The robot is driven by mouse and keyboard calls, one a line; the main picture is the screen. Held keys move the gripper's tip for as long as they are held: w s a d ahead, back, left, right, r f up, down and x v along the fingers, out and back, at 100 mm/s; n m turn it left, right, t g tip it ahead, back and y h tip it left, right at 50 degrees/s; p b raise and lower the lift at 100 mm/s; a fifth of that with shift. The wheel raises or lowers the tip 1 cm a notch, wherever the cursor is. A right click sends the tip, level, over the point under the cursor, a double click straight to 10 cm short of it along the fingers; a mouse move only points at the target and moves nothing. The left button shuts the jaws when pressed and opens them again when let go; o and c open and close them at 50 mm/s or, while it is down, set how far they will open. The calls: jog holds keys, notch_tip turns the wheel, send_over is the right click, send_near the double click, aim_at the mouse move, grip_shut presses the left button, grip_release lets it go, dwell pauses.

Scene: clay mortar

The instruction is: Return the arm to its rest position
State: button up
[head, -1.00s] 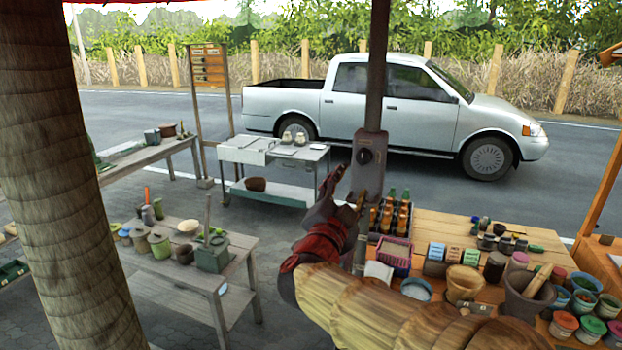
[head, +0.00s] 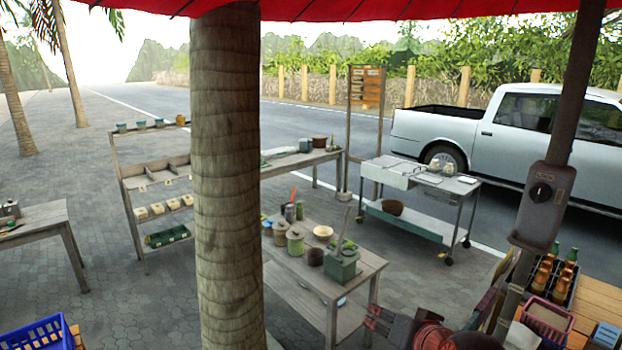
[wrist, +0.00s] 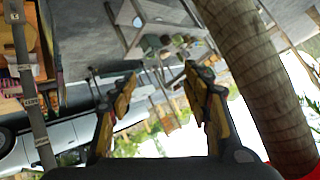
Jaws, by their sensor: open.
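My gripper (wrist: 163,82) is open in the wrist view, its two yellow-and-black fingers spread apart with nothing between them. The view past them is tilted, with tables, the road and the white truck behind. In the head view a dark red part of my arm (head: 432,333) shows at the bottom edge, in front of the low wooden table. Most of the arm is out of the head view, and I cannot tell its full pose.
A thick palm trunk (head: 228,180) stands left of centre; it also shows in the wrist view (wrist: 255,80). A dark post (head: 565,130) with a switch box (head: 541,203) stands right. A wooden table (head: 352,287) with pots and a grey-green block lies between them.

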jog(key=s+d+f+n+g+h+b, duration=0.1)
jog(key=s+d+f+n+g+b, duration=0.2)
jog(key=s+f+b, duration=1.2)
jog(key=s+f+n+g, duration=0.1)
jog(key=s+f+g, duration=0.1)
jog(key=s+f, duration=0.3)
jog(key=shift+d+f+h, duration=0.15)
jog(key=shift+f+h, duration=0.05)
jog(key=shift+h, duration=0.1)
jog(key=shift+c, duration=0.3)
